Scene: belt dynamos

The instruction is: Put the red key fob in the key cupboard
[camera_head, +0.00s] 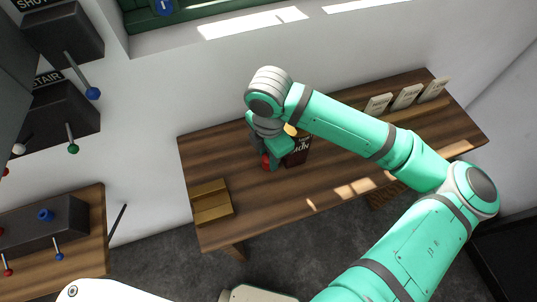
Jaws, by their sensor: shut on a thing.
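My gripper (271,155) is over the wooden table, pointing down just left of a dark lettered container. It is shut on a small red thing, which I take to be the red key fob (266,162); only a bit of it shows at the fingertips. I cannot tell whether it touches the table. At the top left edge is a green recessed box (140,20) with a blue tag hanging in it. It may be the key cupboard, but most of it is cut off by the frame.
The dark container (297,157) stands close right of my gripper, with something yellow by its top. A wooden block (211,202) sits at the table's left end. Several pale cards (405,97) stand at the back right. Lever boxes (62,30) with coloured knobs project at left.

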